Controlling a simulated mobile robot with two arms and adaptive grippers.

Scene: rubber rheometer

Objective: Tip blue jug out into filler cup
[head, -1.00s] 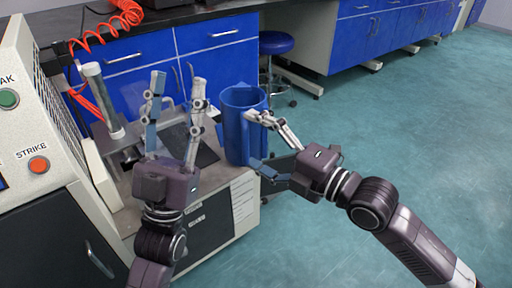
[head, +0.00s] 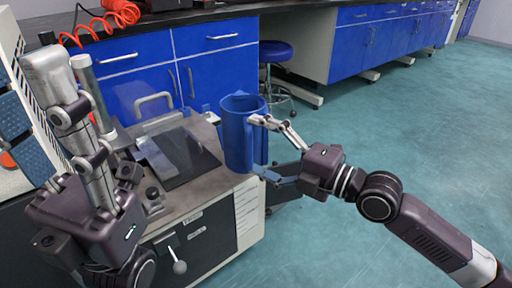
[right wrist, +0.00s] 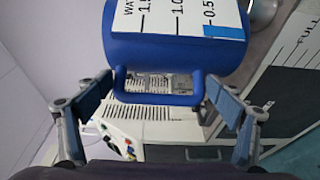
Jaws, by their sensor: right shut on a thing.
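The blue jug (head: 236,135) is upright in the head view, at the right end of the low bench. My right gripper (head: 260,147) is shut on it from the right, one finger above the other. In the right wrist view the jug (right wrist: 180,50) shows a white scale label, and its blue handle (right wrist: 155,99) lies between my fingers. My left gripper (head: 45,100) is large at the left of the head view, fingers apart and empty. I cannot pick out the filler cup for sure; a shiny metal round thing (right wrist: 263,10) is partly cut off in the right wrist view.
The low bench (head: 195,190) carries a dark flat plate (head: 190,158), a clear guard with a white handle (head: 154,100) and a dark knob (head: 152,194). A pale upright tube (head: 92,95) stands at the left. A blue stool (head: 276,52) is behind. Open floor lies right.

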